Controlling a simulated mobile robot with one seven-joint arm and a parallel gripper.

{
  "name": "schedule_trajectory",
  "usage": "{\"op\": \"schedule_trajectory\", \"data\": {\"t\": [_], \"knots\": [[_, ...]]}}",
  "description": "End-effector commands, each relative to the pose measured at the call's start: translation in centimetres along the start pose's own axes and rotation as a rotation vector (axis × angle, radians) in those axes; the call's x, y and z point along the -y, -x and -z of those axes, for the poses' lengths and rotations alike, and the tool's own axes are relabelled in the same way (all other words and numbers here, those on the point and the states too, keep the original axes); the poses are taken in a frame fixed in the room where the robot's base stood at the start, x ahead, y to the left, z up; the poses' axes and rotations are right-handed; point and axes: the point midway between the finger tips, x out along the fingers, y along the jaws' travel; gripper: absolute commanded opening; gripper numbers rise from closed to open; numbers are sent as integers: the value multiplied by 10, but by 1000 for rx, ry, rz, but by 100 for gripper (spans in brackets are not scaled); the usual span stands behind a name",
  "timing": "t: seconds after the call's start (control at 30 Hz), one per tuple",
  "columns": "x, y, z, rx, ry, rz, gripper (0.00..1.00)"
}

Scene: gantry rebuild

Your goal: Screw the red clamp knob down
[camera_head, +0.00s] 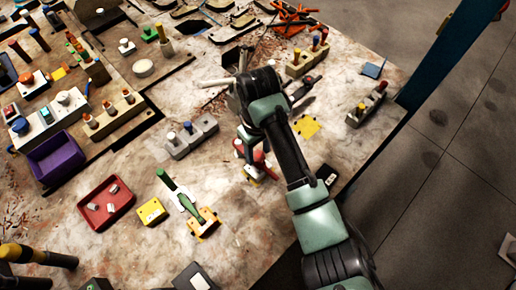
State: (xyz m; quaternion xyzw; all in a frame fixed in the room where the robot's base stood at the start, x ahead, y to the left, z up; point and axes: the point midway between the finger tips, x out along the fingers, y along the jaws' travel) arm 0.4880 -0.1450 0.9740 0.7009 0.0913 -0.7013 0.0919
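My arm comes in from the lower right and bends at its wrist over the middle of the table. My gripper (247,152) points down below the wrist; its fingers are small and partly covered by the arm. How far down the knob sits is hidden.
A grey block with pegs (192,140) stands left of the gripper. A yellow block (151,211), a green-handled tool (180,192) and a red tray (103,207) lie lower left. A yellow plate (306,126) lies right of the arm. The table's right edge is near.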

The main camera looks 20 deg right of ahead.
Motion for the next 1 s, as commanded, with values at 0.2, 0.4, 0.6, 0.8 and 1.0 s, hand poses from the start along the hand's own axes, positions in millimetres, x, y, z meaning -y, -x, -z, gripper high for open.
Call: {"op": "schedule_trajectory", "data": {"t": [0.2,0.4,0.6,0.8,1.0], "knots": [[1,1,0,-1,-2,2,0],[3,6,1,-1,-139,6,0],[2,4,1,-1,-323,5,0],[1,1,2,-3,-384,2,0],[1,1,2,-5,-382,2,0]]}}
